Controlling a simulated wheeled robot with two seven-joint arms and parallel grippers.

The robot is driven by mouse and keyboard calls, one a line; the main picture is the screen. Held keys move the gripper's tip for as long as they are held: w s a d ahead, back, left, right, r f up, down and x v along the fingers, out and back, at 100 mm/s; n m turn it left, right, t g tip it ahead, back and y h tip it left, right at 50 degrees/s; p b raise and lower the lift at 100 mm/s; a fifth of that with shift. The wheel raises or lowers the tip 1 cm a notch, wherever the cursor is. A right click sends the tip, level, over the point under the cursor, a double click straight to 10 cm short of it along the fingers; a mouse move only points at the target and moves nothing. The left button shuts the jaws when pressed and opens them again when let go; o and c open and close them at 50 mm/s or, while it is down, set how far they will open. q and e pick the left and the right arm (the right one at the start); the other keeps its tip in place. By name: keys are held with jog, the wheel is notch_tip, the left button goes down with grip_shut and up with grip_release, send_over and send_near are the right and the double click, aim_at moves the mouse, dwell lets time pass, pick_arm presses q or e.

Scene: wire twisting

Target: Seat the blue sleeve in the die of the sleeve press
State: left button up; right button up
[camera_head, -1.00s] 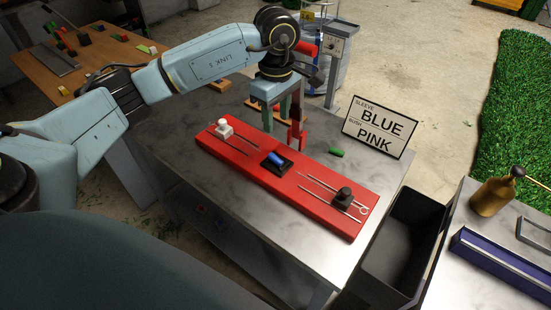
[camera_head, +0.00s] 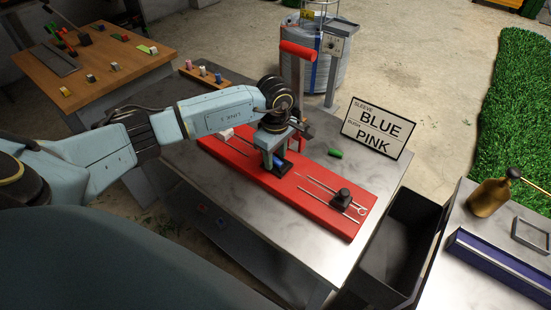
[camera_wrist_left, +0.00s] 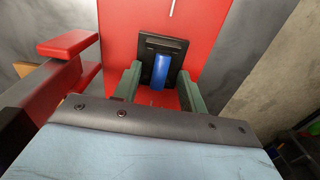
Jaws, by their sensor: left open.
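The blue sleeve (camera_wrist_left: 161,72) lies in or on the black die (camera_wrist_left: 174,44) in the middle of the red base (camera_head: 318,208); I cannot tell how deep it sits. In the head view the sleeve (camera_head: 280,157) is partly hidden by my gripper. My left gripper (camera_head: 278,162) is open, low over the die. In the left wrist view its green fingers (camera_wrist_left: 159,80) stand on either side of the sleeve, with gaps. The sleeve press shows a red handle (camera_head: 298,51) on a grey post behind the base. My right gripper is not in view.
Wires lie beside a white block (camera_head: 227,134) and a black block (camera_head: 342,197) on the base. A green piece (camera_head: 335,154) and a sign (camera_head: 379,128) reading SLEEVE BLUE, BUSH PINK are behind. A rack (camera_head: 190,72) holds small pieces. A black bin (camera_head: 410,200) is at right.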

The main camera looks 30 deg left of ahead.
pick_arm(q)
jog(key=shift+f, duration=0.1)
grip_shut()
dwell(0.4)
